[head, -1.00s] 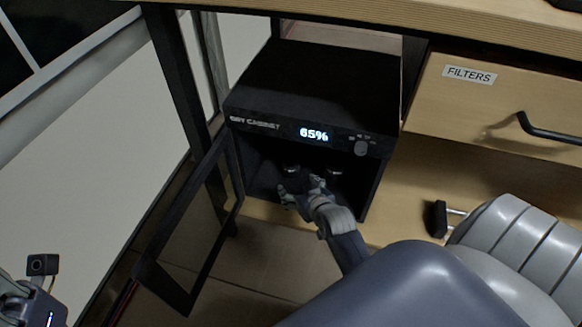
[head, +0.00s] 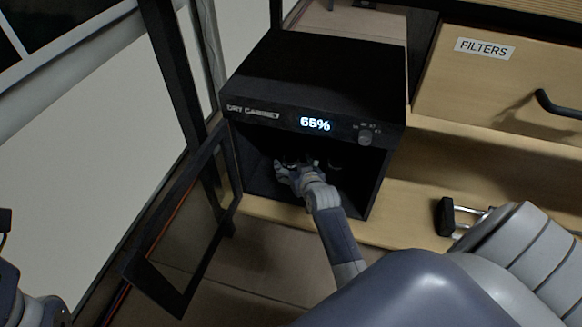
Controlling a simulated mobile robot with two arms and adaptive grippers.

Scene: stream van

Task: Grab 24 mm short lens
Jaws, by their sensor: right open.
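A black dry cabinet (head: 310,80) with a lit 65% display stands on the wooden shelf, its glass door (head: 185,225) swung open to the left. Inside the dark opening, small dark round shapes that look like lenses show; one (head: 336,163) is right of my right gripper. I cannot tell which is the 24 mm short lens. My right gripper (head: 284,168) is open inside the cabinet's mouth, close to another dark shape that it partly hides. Part of my left arm shows at the lower left edge; its gripper fingers are not visible.
A wooden drawer labelled FILTERS (head: 485,48) with a black handle (head: 560,105) is at the right. The open door's frame stands left of my right arm.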

